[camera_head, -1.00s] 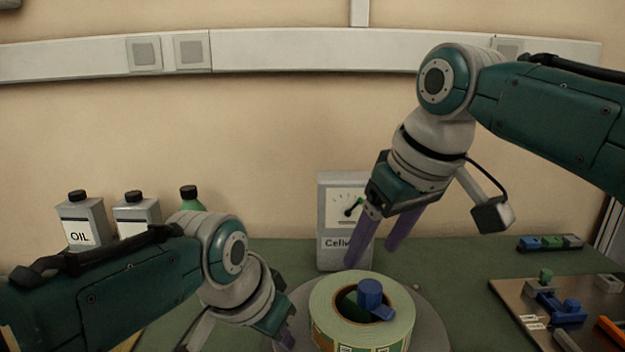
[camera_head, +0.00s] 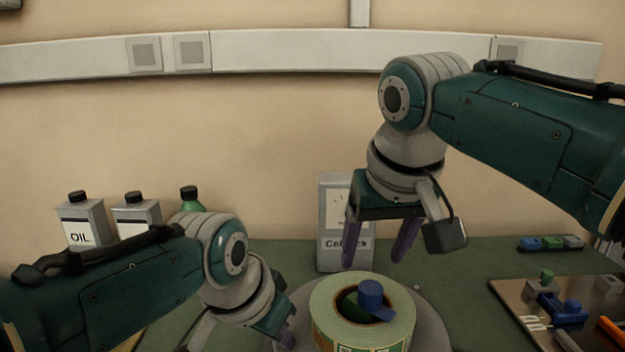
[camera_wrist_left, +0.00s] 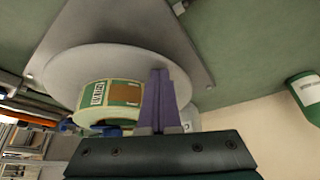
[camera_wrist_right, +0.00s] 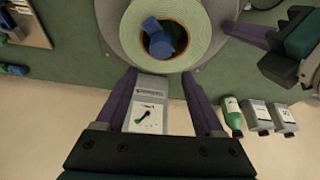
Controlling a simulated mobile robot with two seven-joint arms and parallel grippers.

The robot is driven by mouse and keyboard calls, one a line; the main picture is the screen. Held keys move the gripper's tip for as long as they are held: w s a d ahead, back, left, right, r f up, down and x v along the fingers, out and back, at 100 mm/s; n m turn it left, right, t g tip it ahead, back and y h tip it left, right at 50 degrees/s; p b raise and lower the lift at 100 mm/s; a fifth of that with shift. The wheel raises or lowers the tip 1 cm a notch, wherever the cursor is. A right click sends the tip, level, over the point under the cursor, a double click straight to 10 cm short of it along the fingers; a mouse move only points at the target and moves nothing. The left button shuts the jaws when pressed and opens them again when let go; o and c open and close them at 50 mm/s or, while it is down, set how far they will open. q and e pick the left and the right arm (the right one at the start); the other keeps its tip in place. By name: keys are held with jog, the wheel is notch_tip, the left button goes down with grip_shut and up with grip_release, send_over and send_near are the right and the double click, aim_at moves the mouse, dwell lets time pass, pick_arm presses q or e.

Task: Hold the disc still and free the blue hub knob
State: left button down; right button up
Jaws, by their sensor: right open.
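The blue hub knob (camera_head: 370,293) stands in the centre hole of a green-and-cream tape roll (camera_head: 340,325); it also shows in the right wrist view (camera_wrist_right: 180,35). The roll lies on the round grey disc (camera_head: 437,335). My right gripper (camera_head: 374,260) is open and empty, pointing down above and behind the roll, apart from the knob. My left gripper (camera_head: 287,338) is low at the disc's left edge. In the left wrist view its purple fingers (camera_wrist_left: 160,72) are together, overlapping the disc rim beside the roll; whether anything is between them is hidden.
A grey box with a dial (camera_head: 332,220) stands behind the roll, close to my right fingers. Oil cans (camera_head: 82,222) and a green bottle (camera_head: 189,200) stand at the back left. A board with blue and green parts (camera_head: 510,298) lies at the right. The green table between is clear.

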aim_at(371, 287)
jog(key=shift+f+m, duration=0.15)
jog(key=shift+m, duration=0.35)
jog(key=shift+f+h, duration=0.2)
jog(key=shift+h, duration=0.1)
jog(key=shift+f, duration=1.95)
jog(key=shift+a+m+h, duration=0.1)
jog(key=shift+m+h, duration=0.2)
jog(key=shift+m, duration=0.7)
jog(key=shift+m+h, duration=0.4)
jog(key=shift+m, duration=0.5)
jog(key=shift+f, duration=0.4)
jog(key=shift+r, duration=0.1)
